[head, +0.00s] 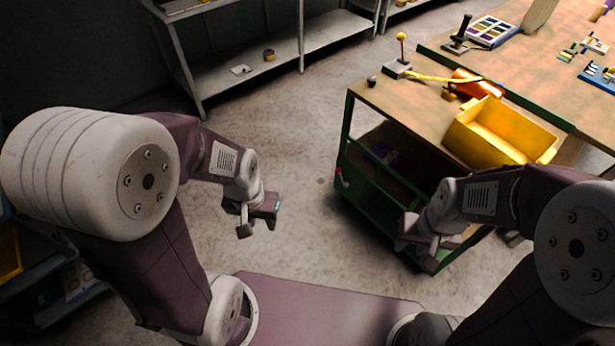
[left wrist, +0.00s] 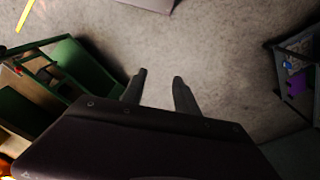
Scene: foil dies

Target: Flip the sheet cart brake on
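The green-framed cart (head: 347,135) with a wooden top stands right of centre in the head view. A small lever with a red tip (head: 338,174), apparently the brake, sits low on its left side. The lever's exact position is too small to tell. My left gripper (head: 257,226) is open and empty over bare floor, left of the lever and apart from it. Its spread fingers show in the left wrist view (left wrist: 158,90), where green cart framing (left wrist: 85,62) is at left. My right gripper (head: 418,247) appears open and empty, in front of the cart's near end.
A yellow bin (head: 490,132), an orange cylinder (head: 478,84) and a yellow-knobbed lever device (head: 398,66) are on the wooden surface. Grey shelving (head: 240,75) stands at the back. Floor (head: 300,150) between the shelving and the cart is clear.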

